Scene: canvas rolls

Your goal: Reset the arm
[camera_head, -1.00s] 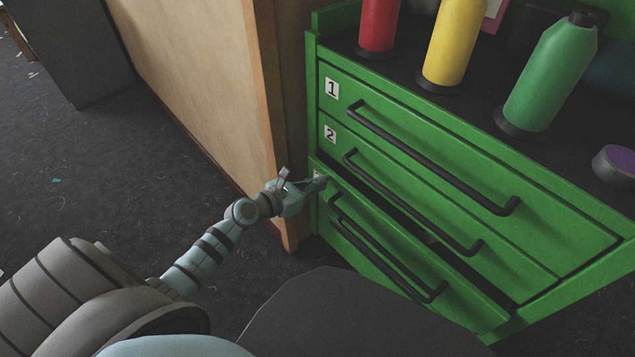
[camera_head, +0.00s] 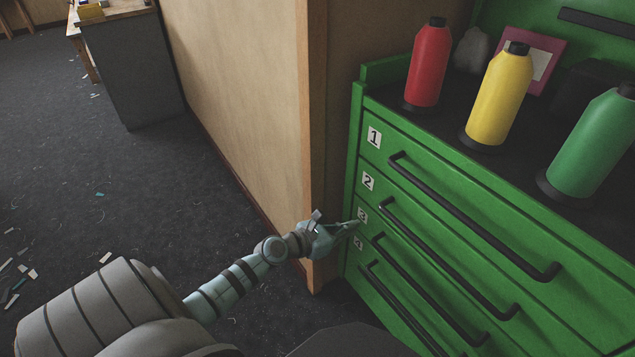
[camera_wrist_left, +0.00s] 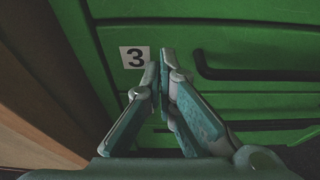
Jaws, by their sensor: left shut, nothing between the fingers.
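My left arm reaches in from the left in the head view. Its left gripper (camera_head: 352,228) is shut and empty, with its tips at the left end of drawer 3 of the green cabinet (camera_head: 352,165). In the left wrist view the closed fingers (camera_wrist_left: 160,70) point at the drawer front just right of the number 3 label (camera_wrist_left: 135,57), left of the black handle (camera_wrist_left: 245,73). I cannot tell whether the tips touch the front. Drawer 3 looks flush with the others. My right gripper is not in view.
A red bottle (camera_head: 427,65), a yellow bottle (camera_head: 497,100) and a green bottle (camera_head: 597,145) stand on the cabinet top. A wooden partition (camera_head: 245,90) stands just left of the cabinet. Dark floor (camera_head: 110,200) lies open to the left, with scattered scraps.

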